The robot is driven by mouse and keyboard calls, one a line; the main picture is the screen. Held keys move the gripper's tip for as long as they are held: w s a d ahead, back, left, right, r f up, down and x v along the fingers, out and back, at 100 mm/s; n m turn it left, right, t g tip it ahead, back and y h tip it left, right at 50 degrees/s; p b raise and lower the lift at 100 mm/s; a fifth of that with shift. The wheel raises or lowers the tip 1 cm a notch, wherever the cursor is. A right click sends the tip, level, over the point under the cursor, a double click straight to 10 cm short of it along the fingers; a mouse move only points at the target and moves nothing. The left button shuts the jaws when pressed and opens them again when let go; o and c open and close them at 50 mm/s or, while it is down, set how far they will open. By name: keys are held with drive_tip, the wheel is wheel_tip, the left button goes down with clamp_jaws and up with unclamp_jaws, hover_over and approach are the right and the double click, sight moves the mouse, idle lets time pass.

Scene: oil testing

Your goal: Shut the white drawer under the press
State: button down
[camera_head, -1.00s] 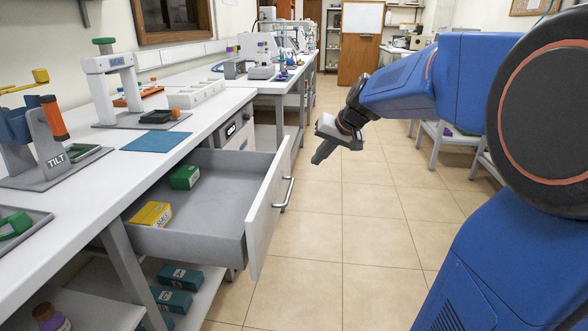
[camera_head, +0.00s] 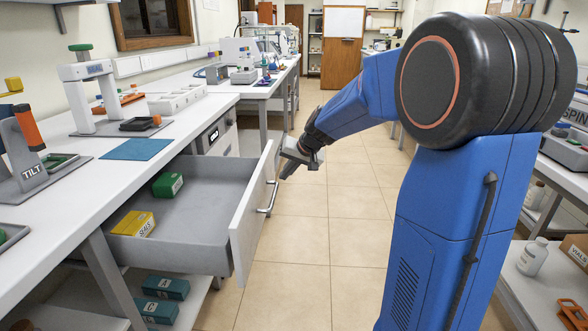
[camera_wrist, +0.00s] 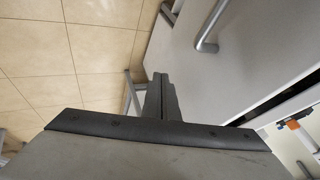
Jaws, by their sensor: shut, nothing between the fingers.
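The white drawer (camera_head: 253,219) under the bench is pulled out, with its front panel standing away from the cabinet and a metal bar handle (camera_head: 268,198) on the outside. A green box (camera_head: 168,185) and a yellow box (camera_head: 136,224) lie in it. The press (camera_head: 88,95), a white frame with a green knob, stands on the bench above. My gripper (camera_head: 287,172) is shut and empty, just beyond the far end of the drawer front. In the wrist view my gripper (camera_wrist: 161,95) points along the pale drawer front (camera_wrist: 235,60), with the handle (camera_wrist: 207,38) to the right. Contact with the panel cannot be told.
A blue mat (camera_head: 136,149) lies on the bench near its edge. Teal boxes (camera_head: 165,288) sit on the shelf below the drawer. The tiled floor (camera_head: 300,255) in front of the drawer is clear. Another shelf unit stands at the right.

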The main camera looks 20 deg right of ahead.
drive_tip(key=shift+w+a, duration=0.35)
drive_tip(key=shift+a, duration=0.2)
drive_tip(key=shift+w+a, duration=0.3)
drive_tip(key=shift+a, duration=0.25)
drive_tip(key=shift+a, duration=0.1)
drive_tip(key=w+a, duration=0.4)
drive_tip(key=a, duration=0.3)
drive_tip(key=w+a, duration=0.4)
drive_tip(key=a, duration=0.4)
drive_tip(key=w+a, duration=0.5)
drive_tip(key=a, duration=0.2)
drive_tip(key=shift+a, duration=0.3)
